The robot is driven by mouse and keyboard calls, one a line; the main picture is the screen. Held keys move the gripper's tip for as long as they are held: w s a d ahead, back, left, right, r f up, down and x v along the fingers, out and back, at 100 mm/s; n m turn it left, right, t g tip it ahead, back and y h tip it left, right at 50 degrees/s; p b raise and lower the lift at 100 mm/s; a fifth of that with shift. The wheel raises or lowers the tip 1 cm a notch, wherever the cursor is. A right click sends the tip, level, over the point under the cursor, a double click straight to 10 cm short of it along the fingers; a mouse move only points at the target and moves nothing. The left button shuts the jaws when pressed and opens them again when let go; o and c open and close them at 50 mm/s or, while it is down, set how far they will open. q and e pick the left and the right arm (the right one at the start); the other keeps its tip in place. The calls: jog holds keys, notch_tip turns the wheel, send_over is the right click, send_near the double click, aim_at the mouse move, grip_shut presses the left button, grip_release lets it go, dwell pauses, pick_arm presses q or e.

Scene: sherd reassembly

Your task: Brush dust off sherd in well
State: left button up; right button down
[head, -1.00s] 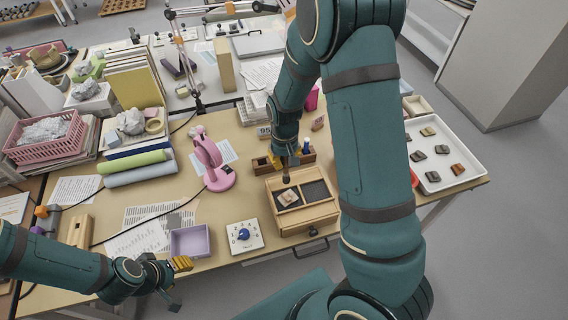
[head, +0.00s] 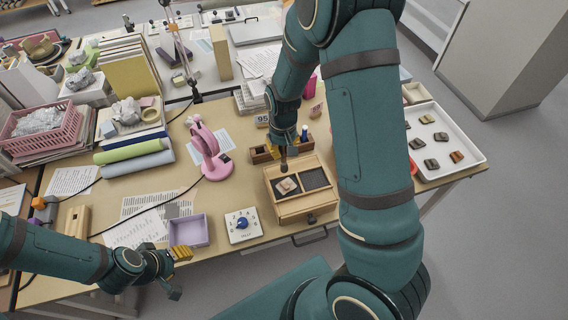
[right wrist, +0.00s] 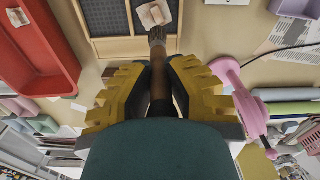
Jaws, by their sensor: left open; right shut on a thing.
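A wooden box (head: 309,205) with two dark wells stands on the table in the head view. A pale sherd (head: 287,186) lies in its left well, and the sherd (right wrist: 154,13) also shows at the top of the right wrist view. My right gripper (right wrist: 158,80) is shut on a dark-handled brush (right wrist: 157,38), its bristles just beside the sherd; I cannot tell whether they touch. In the head view the brush (head: 284,164) points down at the box's far edge. My left gripper (head: 180,270) is open and empty at the table's front edge.
A white tray (head: 472,160) with several sherds lies to the right. A pink stand (head: 211,150), a lilac tray (head: 187,231) and a dial plate (head: 243,226) are left of the box. A red tray (right wrist: 38,52) shows in the right wrist view.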

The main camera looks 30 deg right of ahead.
aim_at(283, 163)
jog(key=shift+t, duration=0.6)
jog(key=shift+s+a+f+b, duration=0.1)
jog(key=shift+s+f+b, duration=0.05)
jog(key=shift+f+b, duration=1.25)
jog(key=shift+s+f+b, duration=0.15)
jog(key=shift+f+b, duration=1.1)
jog(key=shift+f, duration=0.2)
jog(key=shift+f+b, duration=0.85)
jog(key=shift+f, duration=0.2)
